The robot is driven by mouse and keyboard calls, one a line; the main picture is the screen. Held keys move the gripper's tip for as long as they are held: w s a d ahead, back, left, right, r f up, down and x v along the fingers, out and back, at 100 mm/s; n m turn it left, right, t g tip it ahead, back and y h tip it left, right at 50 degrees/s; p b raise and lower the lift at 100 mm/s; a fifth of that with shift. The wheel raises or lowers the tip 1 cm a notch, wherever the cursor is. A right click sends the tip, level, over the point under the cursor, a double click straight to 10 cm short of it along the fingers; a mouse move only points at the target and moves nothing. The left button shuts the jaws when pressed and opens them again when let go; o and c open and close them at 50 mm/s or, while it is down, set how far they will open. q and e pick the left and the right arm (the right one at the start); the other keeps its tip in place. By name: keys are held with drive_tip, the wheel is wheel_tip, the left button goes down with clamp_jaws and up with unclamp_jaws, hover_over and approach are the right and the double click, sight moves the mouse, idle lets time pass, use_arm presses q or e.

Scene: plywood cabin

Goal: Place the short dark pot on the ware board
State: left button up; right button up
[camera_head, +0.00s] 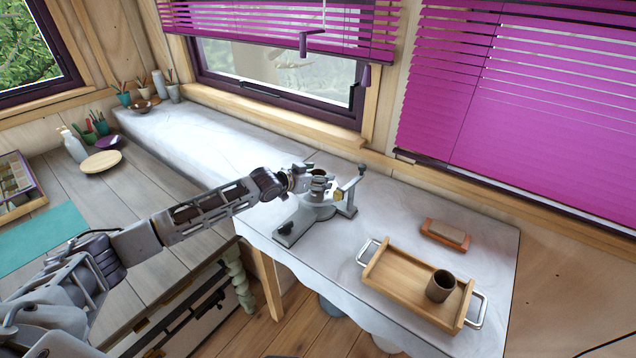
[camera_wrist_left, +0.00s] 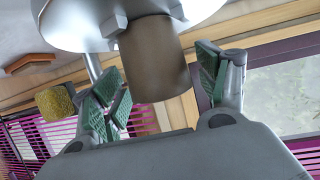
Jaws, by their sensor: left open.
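A short dark brown pot (camera_head: 319,173) stands on the round grey wheel head of a small device (camera_head: 318,211) on the pale worktop. In the left wrist view the pot (camera_wrist_left: 156,60) is between the fingers of my left gripper (camera_wrist_left: 163,80), with gaps on both sides; the picture is upside down. My left gripper (camera_head: 308,180) is open around the pot in the head view, its fingers partly hidden. The ware board (camera_head: 402,275) is a wooden tray with metal handles at the right. Another dark cylindrical pot (camera_head: 440,286) stands on it, toward its right end.
An orange holder with a pale block (camera_head: 445,234) lies behind the board. The board's left and middle are bare. An upright clamp-like post (camera_head: 350,192) stands just right of the wheel. Bottles and cups stand far left. The window wall runs behind.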

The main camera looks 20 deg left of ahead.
idle(0.3)
use_arm(q)
drive_tip(key=c, duration=1.3)
drive_tip(key=shift+r, duration=0.15)
wheel_tip(320, 180, up, 10)
drive_tip(key=b, duration=0.1)
